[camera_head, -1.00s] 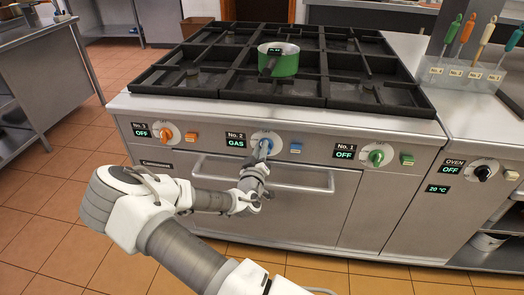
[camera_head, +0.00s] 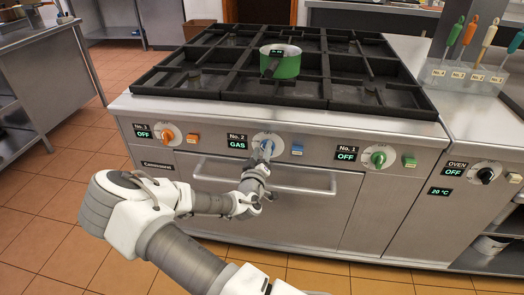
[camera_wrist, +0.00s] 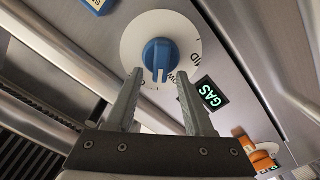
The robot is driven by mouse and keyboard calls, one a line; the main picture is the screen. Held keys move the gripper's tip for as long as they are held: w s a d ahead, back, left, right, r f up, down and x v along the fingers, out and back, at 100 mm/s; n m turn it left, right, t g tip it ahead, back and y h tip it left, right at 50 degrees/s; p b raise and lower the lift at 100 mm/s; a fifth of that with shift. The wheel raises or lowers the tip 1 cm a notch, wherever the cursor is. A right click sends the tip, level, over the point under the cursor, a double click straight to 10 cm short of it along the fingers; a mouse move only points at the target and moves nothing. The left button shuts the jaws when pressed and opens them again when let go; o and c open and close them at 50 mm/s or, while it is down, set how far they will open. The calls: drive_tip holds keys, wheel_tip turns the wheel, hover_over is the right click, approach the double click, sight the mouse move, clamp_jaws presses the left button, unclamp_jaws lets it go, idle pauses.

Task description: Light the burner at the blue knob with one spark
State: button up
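A green pot (camera_head: 284,65) stands on the black grates. Orange (camera_head: 167,134) and green (camera_head: 377,158) knobs flank the blue one, their displays reading OFF. The oven knob (camera_head: 485,175) is far right. A handle bar (camera_head: 300,188) juts out below the panel, close to my arm.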

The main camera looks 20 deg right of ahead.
drive_tip(key=p+v, duration=0.1)
drive_tip(key=v, duration=1.6)
drive_tip(key=shift+s+a, duration=0.15)
